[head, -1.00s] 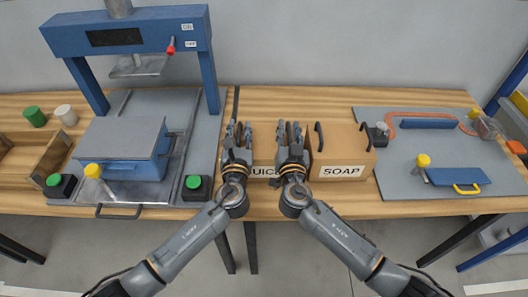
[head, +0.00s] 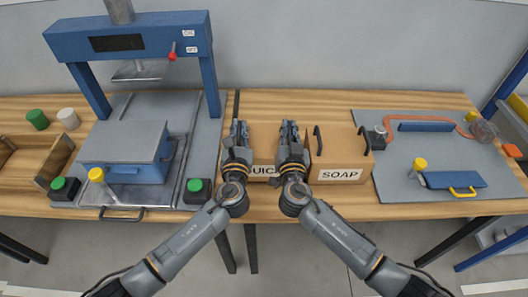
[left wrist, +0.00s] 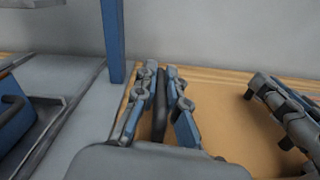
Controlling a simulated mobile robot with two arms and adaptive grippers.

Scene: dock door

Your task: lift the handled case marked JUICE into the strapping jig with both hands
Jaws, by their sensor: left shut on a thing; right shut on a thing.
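The case marked JUICE (head: 264,143) is a tan box on the bench, its label partly hidden by my grippers and arms. My left gripper (head: 239,130) is shut on its left handle; in the left wrist view the dark handle (left wrist: 160,112) stands between the fingers (left wrist: 160,88). My right gripper (head: 289,131) is shut at the case's right end; the handle there is hidden by the fingers. The case appears to rest on the bench. A grey plate (head: 400,178) with blue guide bars and an orange strap, apparently the strapping jig, lies to the right.
A case marked SOAP (head: 341,158) with two dark handles stands close right of the JUICE case, between it and the grey plate. A yellow-topped post (head: 420,165) stands on the plate. A blue press (head: 128,35) with a blue box (head: 125,152) is at left.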

